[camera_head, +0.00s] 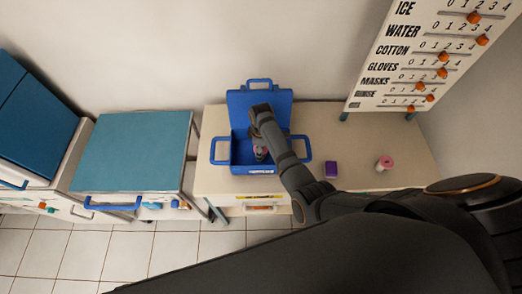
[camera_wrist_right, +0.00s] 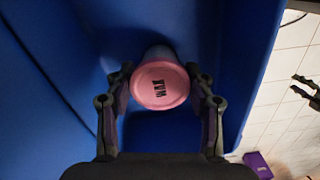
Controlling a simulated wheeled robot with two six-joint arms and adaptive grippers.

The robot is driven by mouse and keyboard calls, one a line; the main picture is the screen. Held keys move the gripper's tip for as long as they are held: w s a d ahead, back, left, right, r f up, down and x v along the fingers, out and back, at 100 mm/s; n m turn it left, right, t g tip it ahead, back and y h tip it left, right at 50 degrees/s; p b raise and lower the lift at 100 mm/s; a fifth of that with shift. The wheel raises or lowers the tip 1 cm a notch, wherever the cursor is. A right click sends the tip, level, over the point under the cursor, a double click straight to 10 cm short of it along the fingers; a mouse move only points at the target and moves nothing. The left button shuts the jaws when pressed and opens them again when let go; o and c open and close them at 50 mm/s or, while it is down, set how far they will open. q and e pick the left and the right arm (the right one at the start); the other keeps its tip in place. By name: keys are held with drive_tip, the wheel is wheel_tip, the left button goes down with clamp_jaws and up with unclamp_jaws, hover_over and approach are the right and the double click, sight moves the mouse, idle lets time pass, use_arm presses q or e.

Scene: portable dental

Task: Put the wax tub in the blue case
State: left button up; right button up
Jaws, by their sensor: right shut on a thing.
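The blue case (camera_head: 243,166) stands open on the counter, its lid tilted back against the wall side. My right gripper (camera_head: 260,153) reaches down into the case. It is shut on the wax tub (camera_wrist_right: 160,86), which has a pink lid with dark lettering and a bluish-grey body. In the right wrist view my right gripper (camera_wrist_right: 160,92) has a finger on each side of the tub, between blue walls. Whether the tub touches the case floor is hidden. What looks like my left gripper (camera_wrist_right: 304,88) shows at the right edge, over the floor, fingers apart and empty.
A purple box (camera_head: 331,168) and a pink-topped container (camera_head: 385,163) stand on the counter (camera_head: 352,128) right of the case. A teal-topped cabinet (camera_head: 130,150) is at left.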

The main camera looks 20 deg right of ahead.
drive_tip(key=shift+f, duration=0.1)
drive_tip(key=o, duration=1.2)
wheel_tip(320, 180, up, 8)
drive_tip(key=p, duration=0.7)
drive_tip(key=shift+f, duration=0.1)
wheel_tip(320, 180, up, 4)
drive_tip(key=shift+r+b, duration=0.25)
drive_tip(key=shift+b, duration=0.3)
drive_tip(key=shift+f, duration=0.1)
